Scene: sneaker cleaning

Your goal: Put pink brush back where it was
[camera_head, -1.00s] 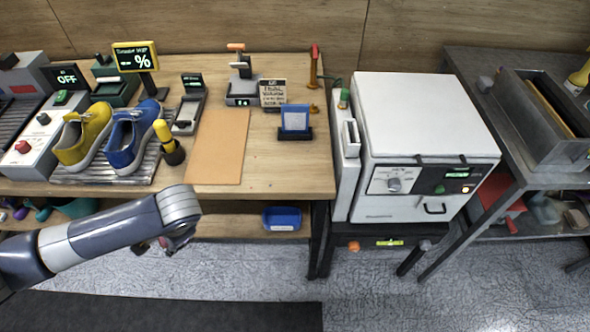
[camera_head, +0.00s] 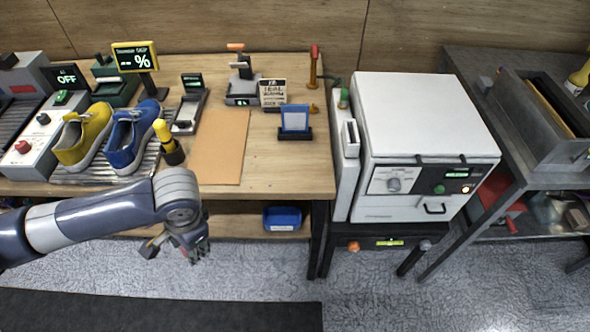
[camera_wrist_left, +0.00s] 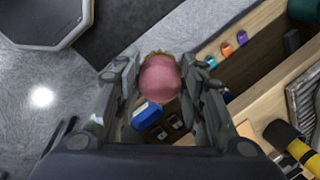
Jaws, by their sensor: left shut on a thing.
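The pink brush (camera_wrist_left: 160,80) is in the left wrist view, its rounded pink end toward the camera and a strip of tan bristles at its far edge. My left gripper (camera_wrist_left: 162,92) is shut on it, one finger on each side. In the head view my left gripper (camera_head: 178,245) hangs in front of the table's front edge, above the grey floor; the brush cannot be made out there. Purple (camera_wrist_left: 227,48), orange (camera_wrist_left: 242,38) and teal (camera_wrist_left: 210,62) handle ends show in a row on the lower shelf. My right gripper is not in view.
A blue bin (camera_head: 282,219) sits on the lower shelf (camera_head: 240,226). On the tabletop stand a yellow-and-black brush (camera_head: 168,145), a yellow shoe (camera_head: 82,138), a blue shoe (camera_head: 130,138) and a brown mat (camera_head: 218,148). A white oven-like machine (camera_head: 425,120) stands to the right.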

